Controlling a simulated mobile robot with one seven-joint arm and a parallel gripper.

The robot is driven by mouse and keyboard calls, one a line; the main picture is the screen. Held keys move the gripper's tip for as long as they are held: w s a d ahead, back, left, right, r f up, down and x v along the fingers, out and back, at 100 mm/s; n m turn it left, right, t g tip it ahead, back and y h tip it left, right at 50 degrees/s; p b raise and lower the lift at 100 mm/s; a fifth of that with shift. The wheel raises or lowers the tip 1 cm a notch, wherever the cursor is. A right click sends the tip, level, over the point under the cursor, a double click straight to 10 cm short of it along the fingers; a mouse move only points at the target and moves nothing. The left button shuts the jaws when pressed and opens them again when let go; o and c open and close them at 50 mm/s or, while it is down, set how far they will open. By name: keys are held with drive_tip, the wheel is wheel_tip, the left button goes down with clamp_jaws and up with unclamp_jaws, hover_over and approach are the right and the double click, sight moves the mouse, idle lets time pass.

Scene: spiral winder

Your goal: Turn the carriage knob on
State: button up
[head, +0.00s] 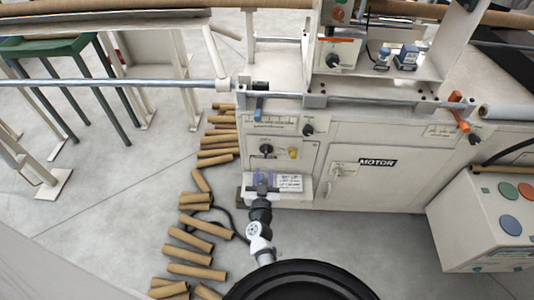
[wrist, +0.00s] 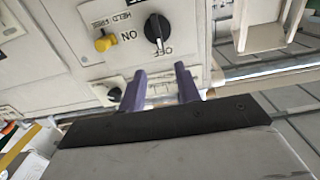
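A black rotary knob (head: 266,149) sits on the small front panel of the machine, beside a yellow button (head: 293,153). The wrist view shows this knob (wrist: 157,30) inverted, with ON and OFF marks; its white pointer line points toward OFF. The yellow button (wrist: 104,42) is to its left there. I cannot read a label that names it the carriage knob. My gripper (head: 264,174) is just below the knob in the head view. In the wrist view my gripper (wrist: 161,70) has its two purple fingers apart, nothing between them, and not touching the knob.
Other black knobs are at the panel's upper right (head: 308,130) and on the upper shelf (head: 333,60). An orange-handled lever (head: 463,125) is further right. A MOTOR door (head: 377,162) has its own switch. Cardboard tubes (head: 190,238) lie on the floor to the left.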

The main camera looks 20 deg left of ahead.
sight(266, 151)
drive_tip(key=b+x, duration=0.3)
drive_tip(key=x, duration=0.7)
drive_tip(key=shift+s, duration=0.1)
clamp_jaws()
